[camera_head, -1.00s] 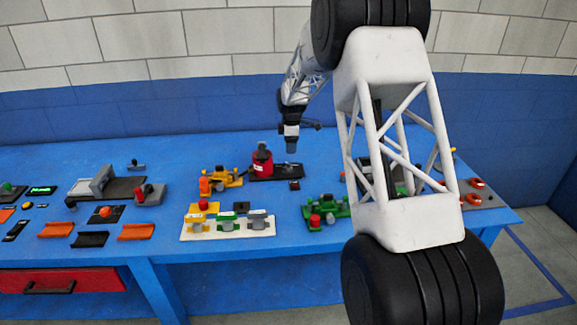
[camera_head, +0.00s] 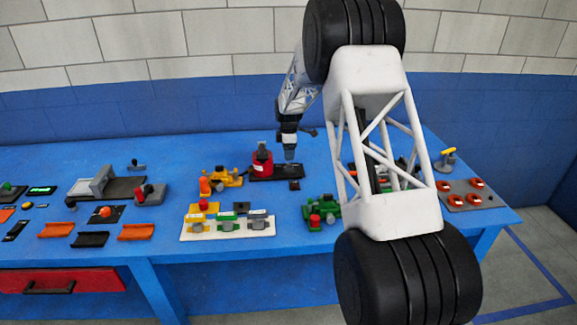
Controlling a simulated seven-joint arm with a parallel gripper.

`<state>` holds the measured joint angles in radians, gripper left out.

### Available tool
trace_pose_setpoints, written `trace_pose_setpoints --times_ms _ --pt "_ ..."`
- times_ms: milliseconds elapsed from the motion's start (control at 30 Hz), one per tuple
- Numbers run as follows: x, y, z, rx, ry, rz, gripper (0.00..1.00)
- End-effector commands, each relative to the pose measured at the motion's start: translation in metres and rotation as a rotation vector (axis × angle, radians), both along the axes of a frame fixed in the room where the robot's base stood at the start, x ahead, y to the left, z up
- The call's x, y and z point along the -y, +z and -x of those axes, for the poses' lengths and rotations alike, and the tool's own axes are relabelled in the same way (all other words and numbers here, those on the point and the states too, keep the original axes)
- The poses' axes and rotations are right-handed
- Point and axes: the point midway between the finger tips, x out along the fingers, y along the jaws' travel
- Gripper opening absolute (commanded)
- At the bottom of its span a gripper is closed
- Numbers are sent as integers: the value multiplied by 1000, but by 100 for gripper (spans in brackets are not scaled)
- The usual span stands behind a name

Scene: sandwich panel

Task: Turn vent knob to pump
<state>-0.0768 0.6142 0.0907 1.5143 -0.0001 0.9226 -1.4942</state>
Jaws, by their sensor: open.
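My gripper (camera_head: 289,156) points down in the head view, above the black base plate (camera_head: 270,176) beside a red round pot (camera_head: 262,164) with a dark top. It is open, and nothing shows between its fingers. A small dark piece with a light mark (camera_head: 295,185) lies at the front right of this plate, just below my gripper in the picture. I cannot tell for sure which part is the vent knob, or read any pump marking at this size.
An orange device (camera_head: 220,179) stands left of the pot. A white board with several valve-like blocks (camera_head: 262,229) and a green device (camera_head: 321,212) stand in front. A grey panel with red buttons (camera_head: 463,204) is at right. My arm's large link hides part of the table.

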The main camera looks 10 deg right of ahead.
Motion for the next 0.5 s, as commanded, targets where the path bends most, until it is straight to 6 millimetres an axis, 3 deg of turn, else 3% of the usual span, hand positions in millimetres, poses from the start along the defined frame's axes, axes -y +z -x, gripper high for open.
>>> trace_pose_setpoints --times_ms 500 --pt "0 -57 0 -1 0 0 60"
